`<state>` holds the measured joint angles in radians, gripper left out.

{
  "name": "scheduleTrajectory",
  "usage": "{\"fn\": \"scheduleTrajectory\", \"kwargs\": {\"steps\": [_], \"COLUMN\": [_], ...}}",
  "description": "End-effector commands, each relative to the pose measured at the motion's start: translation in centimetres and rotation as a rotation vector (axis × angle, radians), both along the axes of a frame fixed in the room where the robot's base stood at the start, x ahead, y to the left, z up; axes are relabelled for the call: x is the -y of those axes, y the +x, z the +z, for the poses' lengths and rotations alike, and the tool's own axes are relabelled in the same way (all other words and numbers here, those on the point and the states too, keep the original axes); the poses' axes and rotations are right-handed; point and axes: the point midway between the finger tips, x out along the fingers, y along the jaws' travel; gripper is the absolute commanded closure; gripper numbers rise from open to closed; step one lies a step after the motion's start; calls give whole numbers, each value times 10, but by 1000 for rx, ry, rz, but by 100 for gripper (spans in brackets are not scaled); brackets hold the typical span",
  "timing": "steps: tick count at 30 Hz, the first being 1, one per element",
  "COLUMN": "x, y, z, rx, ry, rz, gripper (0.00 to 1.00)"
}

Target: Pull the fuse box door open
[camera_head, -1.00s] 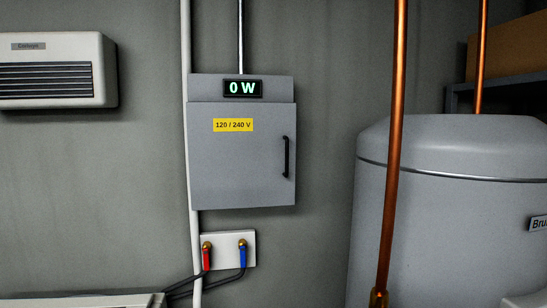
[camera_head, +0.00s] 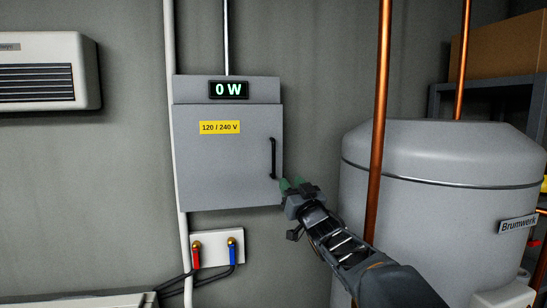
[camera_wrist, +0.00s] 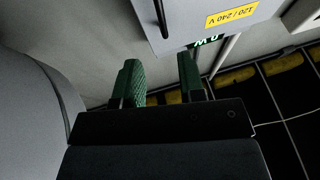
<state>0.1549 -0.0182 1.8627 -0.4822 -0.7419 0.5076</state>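The grey fuse box (camera_head: 228,90) hangs on the wall. Its door (camera_head: 225,165) is shut and carries a yellow "120 / 240 V" label. A black vertical handle (camera_head: 273,158) is at the door's right edge. My gripper (camera_head: 292,185) is just right of and below the handle in the head view, apart from it. In the wrist view my gripper (camera_wrist: 158,78) has its two green fingers spread, with nothing between them. The handle also shows in the wrist view (camera_wrist: 160,18), at the top, beyond the fingers, with part of the door (camera_wrist: 195,15).
A copper pipe (camera_head: 379,130) runs vertically right of the box, beside my arm. A large grey tank (camera_head: 440,200) stands at right. Below the box is a wall plate (camera_head: 217,249) with red and blue connectors. A white heater (camera_head: 45,70) hangs at left.

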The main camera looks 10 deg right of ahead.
Motion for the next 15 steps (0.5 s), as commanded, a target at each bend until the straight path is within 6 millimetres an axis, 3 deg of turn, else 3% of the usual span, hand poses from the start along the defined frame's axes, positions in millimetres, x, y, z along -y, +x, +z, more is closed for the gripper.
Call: {"fn": "scheduleTrajectory", "kwargs": {"steps": [15], "x": [-18], "y": [84], "z": [41], "rx": [7], "ry": [0], "rz": [6], "gripper": [63]}}
